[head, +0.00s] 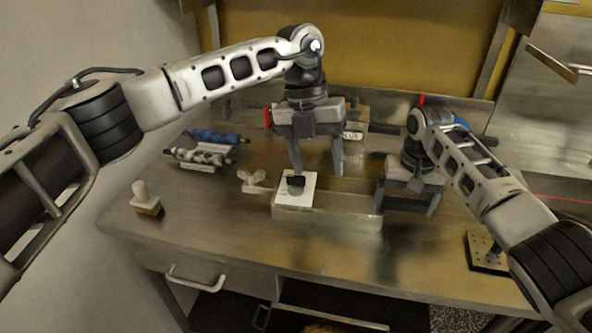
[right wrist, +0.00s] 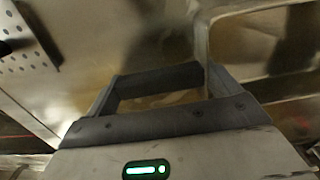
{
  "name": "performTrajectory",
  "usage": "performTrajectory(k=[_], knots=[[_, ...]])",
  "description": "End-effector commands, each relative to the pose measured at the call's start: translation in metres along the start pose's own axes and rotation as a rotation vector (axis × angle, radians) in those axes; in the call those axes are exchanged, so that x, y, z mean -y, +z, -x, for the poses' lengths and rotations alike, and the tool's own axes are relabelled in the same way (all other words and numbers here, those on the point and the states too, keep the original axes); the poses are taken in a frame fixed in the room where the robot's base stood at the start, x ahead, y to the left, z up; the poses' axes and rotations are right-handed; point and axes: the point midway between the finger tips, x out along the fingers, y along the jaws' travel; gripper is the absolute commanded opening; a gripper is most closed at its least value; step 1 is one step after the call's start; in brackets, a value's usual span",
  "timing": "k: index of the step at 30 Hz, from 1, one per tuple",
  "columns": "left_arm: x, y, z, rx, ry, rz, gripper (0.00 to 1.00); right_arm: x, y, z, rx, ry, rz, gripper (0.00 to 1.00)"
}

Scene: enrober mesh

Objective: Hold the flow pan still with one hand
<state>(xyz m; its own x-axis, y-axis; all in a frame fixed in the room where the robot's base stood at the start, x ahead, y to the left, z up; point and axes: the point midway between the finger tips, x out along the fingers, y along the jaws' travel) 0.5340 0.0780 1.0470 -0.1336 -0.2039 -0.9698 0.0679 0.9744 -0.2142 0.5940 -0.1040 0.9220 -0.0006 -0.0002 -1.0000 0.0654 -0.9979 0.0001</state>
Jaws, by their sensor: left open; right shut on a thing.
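The flow pan (head: 330,222) appears to be the shallow, rectangular metal tray near the middle of the bench. My right gripper (head: 381,200) is at the pan's right end, shut on its wall. In the right wrist view, its fingers (right wrist: 160,82) are beside a thin metal edge (right wrist: 207,45); the exact contact is hard to see. My left gripper (head: 317,172) is open, pointing down above the pan. Its left finger is near a small black piece (head: 296,181) on a white card or block (head: 303,197) at the pan's left end. I cannot tell whether they touch.
Blue and white rollers (head: 205,147) lie at the back left, with a pale wing-shaped piece (head: 254,182) left of the pan. A brush-like item (head: 146,200) stands at the left edge. A perforated black plate (head: 487,254) lies right. The bench front (head: 250,240) is mostly clear.

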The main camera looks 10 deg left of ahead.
Motion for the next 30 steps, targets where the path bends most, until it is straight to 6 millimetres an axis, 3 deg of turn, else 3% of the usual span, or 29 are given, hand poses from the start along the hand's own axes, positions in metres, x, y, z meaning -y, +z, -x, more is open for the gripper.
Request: performTrajectory(k=[1,3,6,9,14,24,30], knots=[[-0.009,0.008,0.023,0.043,0.063,0.038,0.58,0.0,0.0,0.001,-0.001,-0.001,0.0,0.53],[-0.02,0.015,0.045,0.084,0.129,0.085,0.58,0.0,0.0,0.001,-0.001,-0.002,0.0,0.53],[-0.029,0.019,0.064,0.119,0.187,0.13,0.58,0.0,0.0,0.001,-0.001,-0.002,0.0,0.53],[-0.034,0.021,0.068,0.131,0.209,0.149,0.58,0.0,0.0,0.001,-0.001,-0.002,0.0,0.53],[-0.04,0.023,0.048,0.131,0.211,0.152,0.58,0.0,0.0,0.001,-0.001,-0.002,0.001,0.53],[-0.053,0.03,-0.017,0.131,0.208,0.148,0.58,0.001,0.0,0.001,-0.001,-0.002,0.001,0.53],[-0.057,0.033,-0.039,0.132,0.208,0.148,0.58,0.001,0.0,0.001,-0.001,-0.002,0.001,0.53]])
